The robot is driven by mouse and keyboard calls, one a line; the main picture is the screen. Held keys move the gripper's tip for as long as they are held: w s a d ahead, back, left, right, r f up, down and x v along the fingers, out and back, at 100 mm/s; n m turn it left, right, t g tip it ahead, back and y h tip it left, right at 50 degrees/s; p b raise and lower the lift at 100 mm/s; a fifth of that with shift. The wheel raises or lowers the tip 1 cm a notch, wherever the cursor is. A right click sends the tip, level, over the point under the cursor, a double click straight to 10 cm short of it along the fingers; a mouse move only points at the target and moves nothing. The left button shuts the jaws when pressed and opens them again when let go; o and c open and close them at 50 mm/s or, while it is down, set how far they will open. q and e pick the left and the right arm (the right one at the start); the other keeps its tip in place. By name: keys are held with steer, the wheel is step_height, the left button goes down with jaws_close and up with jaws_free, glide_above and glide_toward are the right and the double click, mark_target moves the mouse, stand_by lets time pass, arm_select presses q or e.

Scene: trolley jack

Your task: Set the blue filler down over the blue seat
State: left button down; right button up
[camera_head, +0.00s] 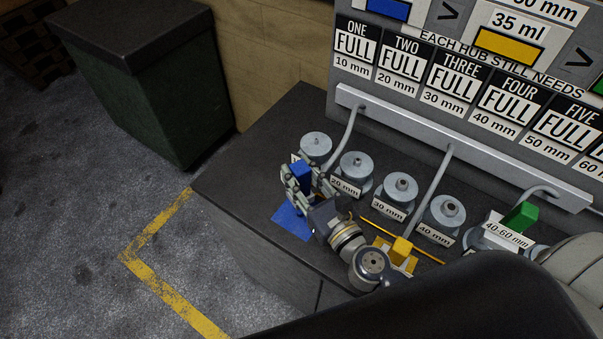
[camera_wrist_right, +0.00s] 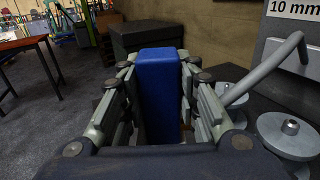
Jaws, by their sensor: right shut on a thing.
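The blue filler (camera_head: 300,173) is an upright blue block between the fingers of my right gripper (camera_head: 299,180). It also fills the space between the fingers in the right wrist view (camera_wrist_right: 159,90). My right gripper is shut on it. The blue seat (camera_head: 290,222) is a flat blue patch on the dark bench top, near its left end. In the head view the filler appears just above and behind the seat. The gripper covers part of the seat, and I cannot tell the filler's height above it. My left gripper is not in view.
Round metal hubs with millimetre labels, such as the 20 mm one (camera_head: 354,172), stand in a row close behind. A yellow block (camera_head: 401,249) and a green block (camera_head: 519,217) are farther right. Grey hoses (camera_head: 352,125) hang from the rail. The bench (camera_head: 236,172) is bare at its left end.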

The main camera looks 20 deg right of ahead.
mark_target(305, 193)
steer(key=shift+f+b, duration=2.35)
steer(key=shift+b, duration=0.15)
steer(key=shift+f+b, duration=1.55)
steer(key=o, duration=1.3)
steer(key=shift+c, duration=0.2)
steer(key=shift+f, duration=0.25)
steer(key=v, duration=1.1)
steer(key=shift+s+r, duration=0.1)
steer(key=shift+r, duration=0.05)
steer(key=shift+s+d, duration=0.15)
steer(key=shift+s, duration=0.3)
steer(key=shift+r, duration=0.1)
